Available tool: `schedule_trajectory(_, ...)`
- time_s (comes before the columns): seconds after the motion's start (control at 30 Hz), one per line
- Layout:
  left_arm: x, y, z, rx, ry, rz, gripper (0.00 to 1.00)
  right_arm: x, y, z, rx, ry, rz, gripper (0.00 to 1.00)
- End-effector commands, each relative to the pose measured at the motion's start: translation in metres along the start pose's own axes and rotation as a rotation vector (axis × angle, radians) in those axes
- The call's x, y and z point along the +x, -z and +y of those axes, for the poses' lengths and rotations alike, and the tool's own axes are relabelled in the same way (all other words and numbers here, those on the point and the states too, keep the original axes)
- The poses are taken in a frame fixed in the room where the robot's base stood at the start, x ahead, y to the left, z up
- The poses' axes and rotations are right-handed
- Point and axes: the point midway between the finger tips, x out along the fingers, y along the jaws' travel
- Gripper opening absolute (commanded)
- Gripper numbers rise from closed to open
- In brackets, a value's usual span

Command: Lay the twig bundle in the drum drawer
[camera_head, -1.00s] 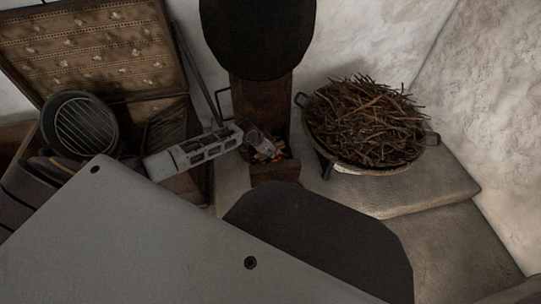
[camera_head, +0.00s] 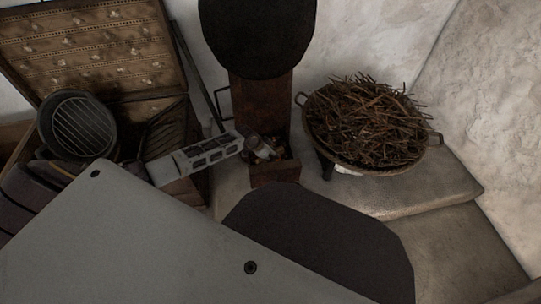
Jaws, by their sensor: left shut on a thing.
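A dark rounded drum (camera_head: 258,40) stands on a brown wooden column (camera_head: 262,100). At the column's foot is a box-like drawer (camera_head: 276,174), open at the top. My left gripper (camera_head: 264,149) reaches in from the left, its fingertips at the drawer's opening. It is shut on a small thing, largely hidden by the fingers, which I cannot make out. Small yellowish and brown bits show by the fingertips. Brown twigs (camera_head: 370,120) lie heaped in a round pan at the right, apart from the gripper; no separate bundle can be told. My right gripper is not in view.
The two-handled pan (camera_head: 437,140) stands on a pale stone ledge (camera_head: 440,190). At the left are an open patterned case (camera_head: 95,45) and a dark pot with a grille (camera_head: 80,125). White walls close off the back and right.

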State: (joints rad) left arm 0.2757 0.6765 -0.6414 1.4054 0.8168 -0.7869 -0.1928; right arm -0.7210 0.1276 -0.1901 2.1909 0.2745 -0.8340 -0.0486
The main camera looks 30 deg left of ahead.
Motion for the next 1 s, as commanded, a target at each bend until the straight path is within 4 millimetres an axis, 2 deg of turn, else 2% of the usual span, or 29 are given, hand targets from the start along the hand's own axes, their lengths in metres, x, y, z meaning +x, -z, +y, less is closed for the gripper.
schedule_trajectory(0.4, 0.0019, -0.0009, -0.0004, -0.001, 0.000, 0.001, 0.15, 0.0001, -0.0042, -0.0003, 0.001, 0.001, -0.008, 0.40)
schedule_trajectory(0.43, 0.0019, -0.0010, -0.0005, -0.001, 0.001, 0.000, 0.41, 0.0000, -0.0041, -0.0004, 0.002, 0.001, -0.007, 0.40)
schedule_trajectory(0.57, 0.0016, -0.0009, -0.0004, -0.001, 0.001, 0.000, 0.58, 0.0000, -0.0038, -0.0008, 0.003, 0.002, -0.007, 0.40)
schedule_trajectory(0.6, 0.0016, -0.0009, -0.0004, -0.001, 0.001, 0.000, 0.60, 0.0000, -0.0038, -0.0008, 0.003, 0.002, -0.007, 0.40)
schedule_trajectory(1.0, -0.0005, 0.0003, -0.0005, 0.000, 0.001, 0.001, 0.60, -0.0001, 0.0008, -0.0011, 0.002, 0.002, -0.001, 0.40)
